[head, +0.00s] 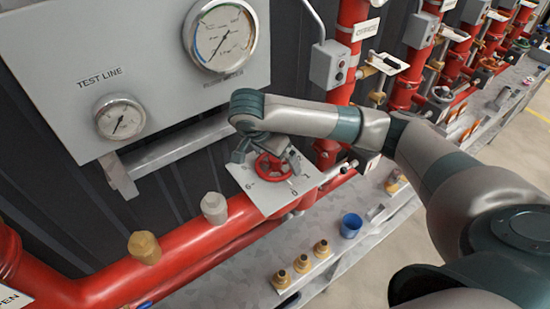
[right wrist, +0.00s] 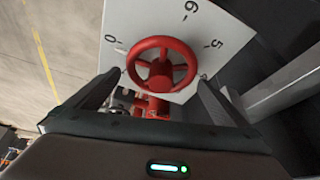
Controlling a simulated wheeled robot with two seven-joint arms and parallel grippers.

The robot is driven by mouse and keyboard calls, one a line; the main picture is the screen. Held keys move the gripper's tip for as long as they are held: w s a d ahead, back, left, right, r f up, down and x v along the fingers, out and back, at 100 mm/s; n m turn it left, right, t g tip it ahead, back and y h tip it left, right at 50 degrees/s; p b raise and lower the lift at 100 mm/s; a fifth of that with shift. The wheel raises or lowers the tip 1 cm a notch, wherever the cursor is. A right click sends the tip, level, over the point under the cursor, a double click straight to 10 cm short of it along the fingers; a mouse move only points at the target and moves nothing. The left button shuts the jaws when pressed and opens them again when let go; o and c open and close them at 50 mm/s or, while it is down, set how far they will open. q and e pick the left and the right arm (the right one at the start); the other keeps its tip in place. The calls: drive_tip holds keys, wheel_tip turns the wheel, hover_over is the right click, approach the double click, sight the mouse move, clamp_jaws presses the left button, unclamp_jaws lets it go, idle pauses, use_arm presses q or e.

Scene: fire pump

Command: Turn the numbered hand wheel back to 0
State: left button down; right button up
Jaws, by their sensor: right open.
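The red hand wheel (head: 272,168) sits on a pale plate (head: 246,182) with numbers, on the red pipe. In the right wrist view the wheel (right wrist: 161,64) shows its spokes and hub, with 0 to its left, 6 above and 5 to its right on the plate (right wrist: 215,22). My right gripper (head: 267,158) is open at the wheel. In the right wrist view its two fingers (right wrist: 160,79) stand on either side of the lower rim; I cannot tell whether they touch it. My left gripper is not in view.
A grey gauge panel (head: 75,45) stands behind on the left. Brass fittings (head: 302,264) and a blue cup (head: 351,225) stand on the bench below the pipe. A grey switch box (head: 328,65) and red pipes are at the right back.

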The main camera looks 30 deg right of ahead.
drive_tip(key=shift+r, duration=3.1)
